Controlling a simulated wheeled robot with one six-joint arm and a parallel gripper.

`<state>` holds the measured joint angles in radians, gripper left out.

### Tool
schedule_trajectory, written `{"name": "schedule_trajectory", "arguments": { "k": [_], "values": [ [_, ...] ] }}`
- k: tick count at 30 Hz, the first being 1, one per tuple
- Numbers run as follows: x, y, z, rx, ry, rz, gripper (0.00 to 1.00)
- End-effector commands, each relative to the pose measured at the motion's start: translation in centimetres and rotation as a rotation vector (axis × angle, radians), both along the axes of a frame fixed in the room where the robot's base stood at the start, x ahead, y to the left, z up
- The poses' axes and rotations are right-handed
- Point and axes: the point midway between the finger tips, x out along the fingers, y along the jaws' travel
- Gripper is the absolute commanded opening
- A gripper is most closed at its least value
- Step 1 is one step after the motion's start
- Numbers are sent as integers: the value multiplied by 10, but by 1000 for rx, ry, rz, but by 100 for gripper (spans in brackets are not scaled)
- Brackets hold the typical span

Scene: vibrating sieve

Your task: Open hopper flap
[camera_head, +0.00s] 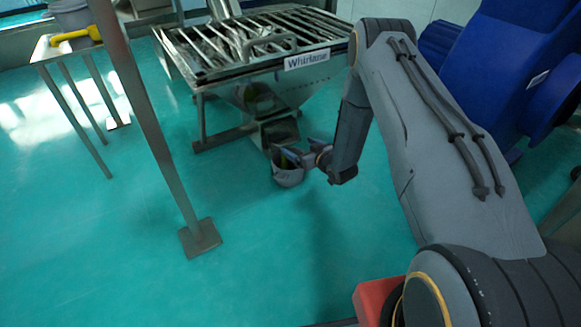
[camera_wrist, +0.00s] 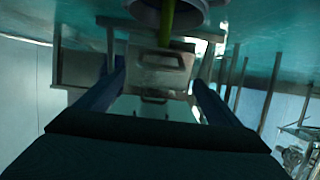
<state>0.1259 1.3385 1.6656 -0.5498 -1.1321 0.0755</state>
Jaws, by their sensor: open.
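The metal hopper (camera_head: 287,87) tapers down under a grated top, with a small metal chute (camera_head: 273,132) at its lower end. In the wrist view, which looks upside down, a metal plate with a handle-like slot, apparently the flap (camera_wrist: 158,62), lies between and beyond my fingers. My gripper (camera_head: 300,153) is low beside the chute, its blue fingers apart around empty space in the wrist view (camera_wrist: 158,88). I cannot tell whether a finger touches the flap. A grey bucket (camera_head: 288,177) is just below the gripper; it also shows in the wrist view (camera_wrist: 146,12).
The sieve's metal grate (camera_head: 240,42) and frame stand above the chute. A blue machine (camera_head: 510,60) is at right. A metal post (camera_head: 150,120) stands left, beyond it a small table (camera_head: 45,50) with a yellow-handled tool (camera_head: 75,35). The green floor in front is clear.

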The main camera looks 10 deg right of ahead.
Motion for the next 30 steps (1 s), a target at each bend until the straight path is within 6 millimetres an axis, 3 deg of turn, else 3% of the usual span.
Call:
{"name": "schedule_trajectory", "arguments": {
  "k": [1, 6, 17, 30],
  "values": [
    [-1, -1, -13, 13, -23, 0, 87],
    [-8, -3, -28, 66, -147, 5, 87],
    [-20, -8, -31, 123, -296, -1, 87],
    [36, 15, -31, 123, -299, 1, 87]
  ]
}}
